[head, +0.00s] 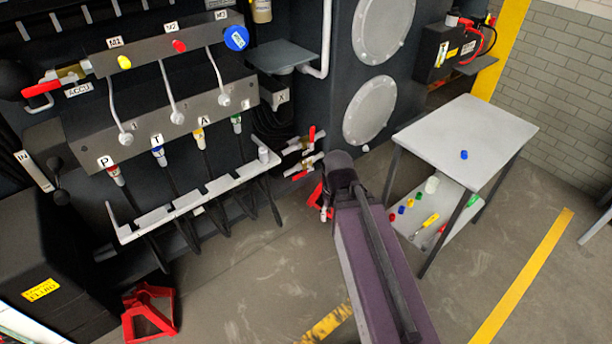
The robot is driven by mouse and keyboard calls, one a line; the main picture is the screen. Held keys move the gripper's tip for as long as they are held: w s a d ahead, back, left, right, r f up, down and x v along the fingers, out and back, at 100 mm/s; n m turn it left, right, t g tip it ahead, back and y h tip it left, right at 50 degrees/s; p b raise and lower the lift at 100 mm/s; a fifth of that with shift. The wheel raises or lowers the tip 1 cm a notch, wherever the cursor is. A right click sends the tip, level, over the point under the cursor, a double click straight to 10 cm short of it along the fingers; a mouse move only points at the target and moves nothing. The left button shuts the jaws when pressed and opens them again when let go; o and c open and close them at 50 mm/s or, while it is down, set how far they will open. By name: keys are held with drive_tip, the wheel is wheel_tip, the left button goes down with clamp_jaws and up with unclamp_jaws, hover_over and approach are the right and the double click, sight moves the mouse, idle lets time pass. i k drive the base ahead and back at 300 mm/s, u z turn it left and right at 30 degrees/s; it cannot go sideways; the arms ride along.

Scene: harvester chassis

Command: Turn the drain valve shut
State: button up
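Two small brass valves with red handles stick out from the dark chassis wall in the middle of the view. The upper valve (303,144) has its handle pointing up. The lower valve (304,166) sits just below it, with red at both of its ends. I see no readable label on either, so I cannot tell which is the drain valve. Another red-handled valve (42,88), by the ACCU label, is at the far left. My purple arm reaches up from the bottom and ends close to the right of the two valves. My gripper is hidden behind the arm.
A grey manifold (165,112) with hoses and a white rack (180,207) stand left. A grey table (465,130) with a blue cap (464,154) stands right; its lower shelf holds small parts. Red stands (150,310) are on the floor. Floor between rack and table is partly clear.

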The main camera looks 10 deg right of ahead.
sight(304, 173)
drive_tip(key=u, duration=0.05)
drive_tip(key=i, duration=0.95)
drive_tip(key=z, duration=0.05)
